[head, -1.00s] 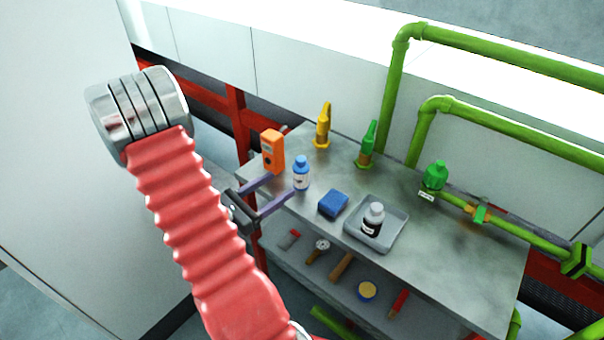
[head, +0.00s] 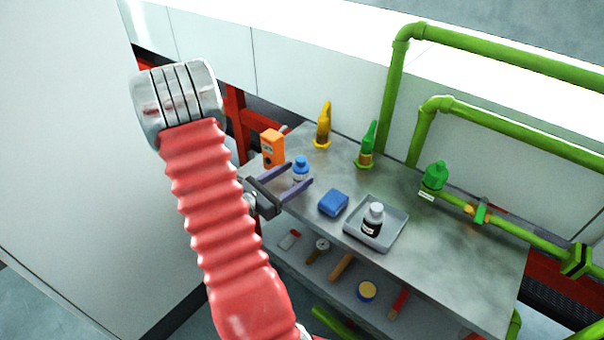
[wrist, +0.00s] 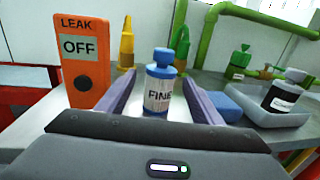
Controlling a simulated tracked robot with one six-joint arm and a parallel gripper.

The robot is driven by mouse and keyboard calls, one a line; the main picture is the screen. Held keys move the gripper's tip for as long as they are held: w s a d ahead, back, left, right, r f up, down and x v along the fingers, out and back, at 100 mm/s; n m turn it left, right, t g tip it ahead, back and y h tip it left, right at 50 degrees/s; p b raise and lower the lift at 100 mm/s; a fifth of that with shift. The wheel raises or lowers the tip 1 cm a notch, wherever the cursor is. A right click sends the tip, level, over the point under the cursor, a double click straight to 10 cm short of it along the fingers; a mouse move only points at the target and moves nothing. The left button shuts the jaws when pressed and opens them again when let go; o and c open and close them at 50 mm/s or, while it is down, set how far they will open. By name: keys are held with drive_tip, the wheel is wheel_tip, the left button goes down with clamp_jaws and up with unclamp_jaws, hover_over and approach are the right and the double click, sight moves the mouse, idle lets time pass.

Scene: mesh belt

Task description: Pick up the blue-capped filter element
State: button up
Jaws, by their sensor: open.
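The blue-capped filter element (head: 300,170) stands upright on the grey metal table at its left end. It is a blue-bodied bottle with a white label reading "FINE" in the wrist view (wrist: 160,88). My gripper (head: 298,176) is open, with its two purple-grey fingers pointing at the filter element. In the wrist view the filter element stands between the fingers (wrist: 156,102), one on each side. A gap shows on both sides, and the fingers are not closed on it.
An orange box (wrist: 82,62) marked "LEAK OFF" stands left of the fingers. Yellow (head: 323,126) and green (head: 367,146) valve-like pieces stand behind.

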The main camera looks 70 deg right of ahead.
drive_tip(key=shift+x, duration=0.95)
drive_tip(key=shift+x, duration=2.55)
drive_tip(key=shift+r, duration=0.15)
drive_tip(key=shift+c, duration=0.7)
drive_tip(key=c, duration=1.1)
